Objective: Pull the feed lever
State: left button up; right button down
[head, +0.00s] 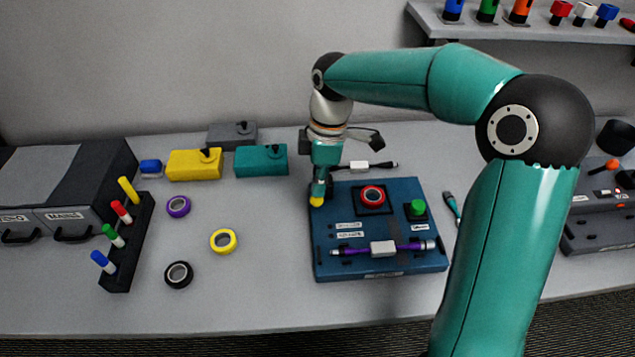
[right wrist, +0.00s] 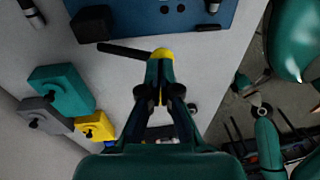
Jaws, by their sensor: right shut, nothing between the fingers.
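The feed lever has a dark rod (right wrist: 122,50) and a yellow knob (head: 317,202). It stands at the left edge of the blue control panel (head: 345,266). The knob also shows in the right wrist view (right wrist: 162,54), right at my fingertips. My right gripper (head: 319,192) points down from above at the knob and hides part of the lever. Its fingers also show in the right wrist view (right wrist: 160,72), closed together with nothing held between them. Whether they touch the knob I cannot tell. I do not make out my left gripper.
The panel carries a red button (head: 373,195), a green knob (head: 417,208) and a purple cable (head: 350,251). Yellow (head: 194,165) and teal (head: 261,160) boxes stand behind left. Tape rolls (head: 223,241) and a marker rack (head: 143,226) lie left. Bare table lies between rolls and panel.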

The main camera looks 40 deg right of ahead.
jog(key=shift+f, duration=0.1)
jog(key=shift+f+b, duration=0.1)
jog(key=shift+b, duration=0.25)
jog(key=shift+s+a+f+t+h+b, duration=0.2)
jog(key=shift+t+h+b, duration=0.1)
jog(key=shift+b, duration=0.35)
jog(key=s+f+t+h+b, duration=0.1)
jog(key=b, duration=0.3)
jog(key=a+f+t+b, duration=0.1)
jog(key=f+t+b, duration=0.1)
jog(key=b, duration=0.2)
jog(key=s+f+t+h+b, duration=0.1)
jog(key=f+b, duration=0.1)
jog(key=b, duration=0.2)
jog(key=shift+s+a+t+h+b, duration=0.25)
jog(key=shift+s+t+h+b, duration=0.05)
jog(key=shift+b, duration=0.1)
jog(key=shift+s+f+b, duration=0.1)
jog(key=shift+f+b, duration=0.15)
jog(key=shift+b, duration=0.15)
jog(key=shift+s+a+f, duration=0.1)
jog(key=shift+f, duration=0.05)
